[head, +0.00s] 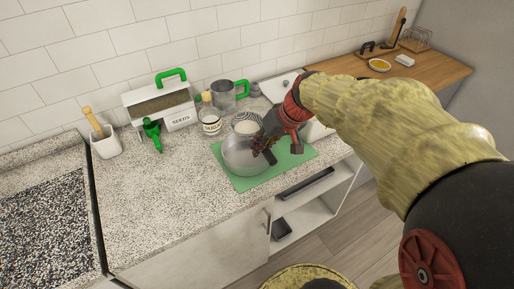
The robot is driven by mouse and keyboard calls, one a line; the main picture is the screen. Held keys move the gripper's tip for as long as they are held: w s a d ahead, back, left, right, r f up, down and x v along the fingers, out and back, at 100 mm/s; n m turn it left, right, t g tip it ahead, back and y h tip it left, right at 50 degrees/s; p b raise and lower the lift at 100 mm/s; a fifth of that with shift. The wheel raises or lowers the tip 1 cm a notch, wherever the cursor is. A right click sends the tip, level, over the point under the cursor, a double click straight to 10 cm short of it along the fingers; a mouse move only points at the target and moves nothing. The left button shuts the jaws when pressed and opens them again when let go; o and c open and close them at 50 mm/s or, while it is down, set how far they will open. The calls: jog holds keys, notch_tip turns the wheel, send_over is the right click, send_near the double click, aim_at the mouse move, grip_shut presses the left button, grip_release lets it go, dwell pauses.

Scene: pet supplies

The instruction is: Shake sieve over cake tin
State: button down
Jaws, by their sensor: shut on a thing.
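A round grey metal vessel, which looks like the cake tin (241,159), stands on a green mat (245,183) on the speckled counter. A small round piece with a pale centre, which looks like the sieve (246,124), shows at the tin's far rim. Whether it is over the tin or behind it is hard to tell. My gripper (265,147) reaches in from the right over the tin's right side. It is shut on what seems to be the sieve's handle; its dark fingers hide the grip.
Behind stand a labelled jar (210,122), a metal mug (231,93) with a green handle, and a SEEDS box (165,108). A green tool (152,133) and a white pot (105,143) stand left. The front left counter is clear. Open shelves (300,208) lie below.

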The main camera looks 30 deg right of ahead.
jog(key=shift+s+a, duration=0.1)
jog(key=shift+w, duration=0.2)
jog(key=shift+s+a+r, duration=0.1)
jog(key=shift+s+a, duration=0.1)
jog(key=shift+a, duration=0.05)
jog(key=shift+w+d, duration=0.1)
jog(key=shift+d, duration=0.1)
jog(key=shift+a, duration=0.1)
dwell(0.4)
